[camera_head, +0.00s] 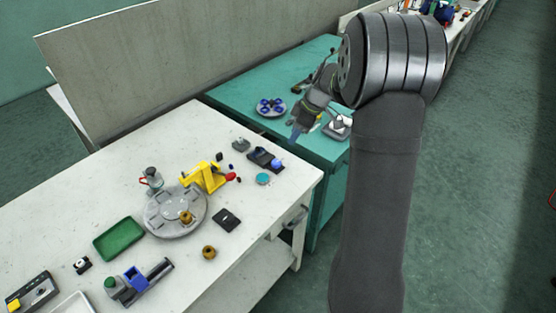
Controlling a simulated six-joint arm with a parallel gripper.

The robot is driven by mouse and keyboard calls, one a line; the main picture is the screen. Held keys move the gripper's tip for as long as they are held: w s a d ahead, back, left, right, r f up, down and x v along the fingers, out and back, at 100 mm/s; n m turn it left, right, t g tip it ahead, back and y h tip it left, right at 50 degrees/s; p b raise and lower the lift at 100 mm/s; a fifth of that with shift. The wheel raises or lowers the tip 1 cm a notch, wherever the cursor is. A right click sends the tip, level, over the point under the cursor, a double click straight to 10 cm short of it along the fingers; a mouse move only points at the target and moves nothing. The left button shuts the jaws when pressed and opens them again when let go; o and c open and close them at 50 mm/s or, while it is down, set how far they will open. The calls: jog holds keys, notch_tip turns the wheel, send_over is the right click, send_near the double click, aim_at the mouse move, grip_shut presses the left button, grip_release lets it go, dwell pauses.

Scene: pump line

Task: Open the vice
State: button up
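My gripper (299,127) hangs over the front part of the teal bench, pointing down and left. It is small and seen from behind, so I cannot tell whether its fingers are open or shut. A grey rail-like device with a blue block and a green knob (136,281) lies at the front left of the white bench; it may be the vice, but its jaw gap is not clear. A dark device with a blue part (264,158) lies near the white bench's right edge. My gripper is well away from the rail-like device.
On the white bench (90,188) stand a round grey plate (160,219), a yellow clamp-like device (203,177) with a red tip and a green tray (118,239). A round grey holder with blue parts (271,107) is left of my gripper on the teal bench (232,92).

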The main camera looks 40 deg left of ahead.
aim_at(276, 162)
jog(key=x, duration=1.4)
jog(key=shift+f, duration=0.2)
jog(key=c, duration=0.7)
jog(key=shift+m, duration=0.4)
jog(key=m+t, duration=0.1)
jog(key=m, duration=0.2)
jog(key=m+t, duration=0.1)
jog(key=m, duration=0.2)
jog(key=shift+s+t, duration=0.2)
jog(key=shift+t, duration=0.2)
jog(key=m+t, duration=0.1)
jog(key=m, duration=0.2)
jog(key=m+t, duration=0.1)
jog(key=m, duration=0.2)
jog(key=shift+s+a+h, duration=0.1)
jog(key=shift+h, duration=0.3)
jog(key=shift+m, duration=0.5)
